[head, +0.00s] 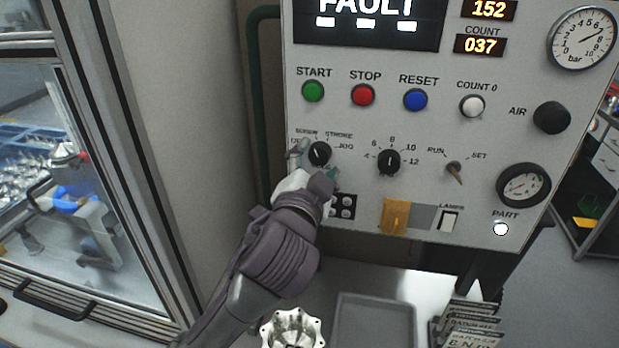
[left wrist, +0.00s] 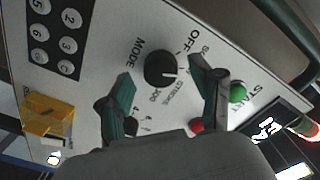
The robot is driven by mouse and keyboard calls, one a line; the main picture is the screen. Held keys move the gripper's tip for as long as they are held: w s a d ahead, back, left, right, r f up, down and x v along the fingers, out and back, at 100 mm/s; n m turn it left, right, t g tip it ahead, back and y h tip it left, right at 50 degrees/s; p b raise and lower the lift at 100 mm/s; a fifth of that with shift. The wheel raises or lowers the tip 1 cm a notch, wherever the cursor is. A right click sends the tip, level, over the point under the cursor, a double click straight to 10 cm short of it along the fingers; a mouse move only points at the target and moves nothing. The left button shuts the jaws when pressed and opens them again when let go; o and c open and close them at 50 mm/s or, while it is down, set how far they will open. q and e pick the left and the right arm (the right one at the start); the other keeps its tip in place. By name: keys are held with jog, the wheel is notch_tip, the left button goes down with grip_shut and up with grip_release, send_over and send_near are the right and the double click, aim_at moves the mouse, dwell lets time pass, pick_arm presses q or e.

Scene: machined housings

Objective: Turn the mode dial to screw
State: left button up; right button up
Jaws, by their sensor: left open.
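The mode dial (head: 319,153) is a round black knob with a white mark, at the lower left of the grey control panel. It also shows in the left wrist view (left wrist: 161,68), with OFF, SCREW, STROKE and JOG printed around it. The white mark points toward the SCREW and STROKE side; I cannot tell which label exactly. My left gripper (head: 314,164) is open, its teal fingers on either side of the dial. In the left wrist view the fingertips (left wrist: 160,76) flank the knob with gaps visible. My right gripper is not in view.
A numbered black dial (head: 388,162) and a RUN/SET switch (head: 455,172) are to the right. Green (head: 313,91), red (head: 363,95) and blue (head: 415,99) buttons sit above. The display (head: 368,20) reads FAULT. A yellow cover (head: 395,216) and a grey tray (head: 375,325) are below.

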pick_arm(q)
jog(key=s+a, duration=0.2)
jog(key=s, duration=0.9)
jog(key=shift+a, duration=0.1)
